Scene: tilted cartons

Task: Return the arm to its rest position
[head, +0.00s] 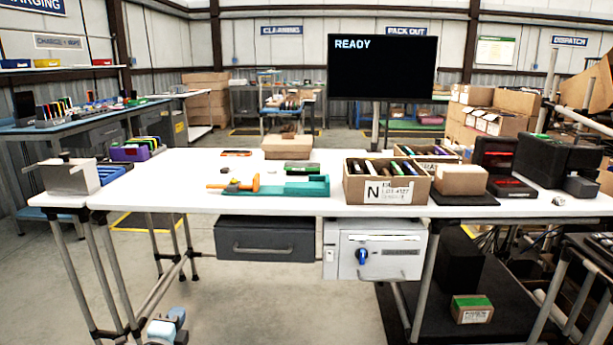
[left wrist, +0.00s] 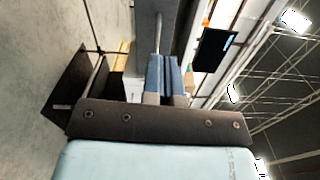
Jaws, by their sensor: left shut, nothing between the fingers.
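My left gripper (head: 176,316) shows at the bottom left of the head view, low in front of the table and below its top. In the left wrist view its two blue fingers (left wrist: 163,75) lie together, shut and empty. Most of the left arm is out of the frame. My right gripper is not in view. The white worktable (head: 130,192) stands ahead, with the left gripper apart from it.
The table carries a carton marked N (head: 388,191), a smaller carton (head: 461,180), a teal tray (head: 307,187) and an orange tool (head: 243,184). Under it hang a dark drawer (head: 265,240) and a white cabinet (head: 383,250). Table legs stand near the left gripper. Open floor lies in front.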

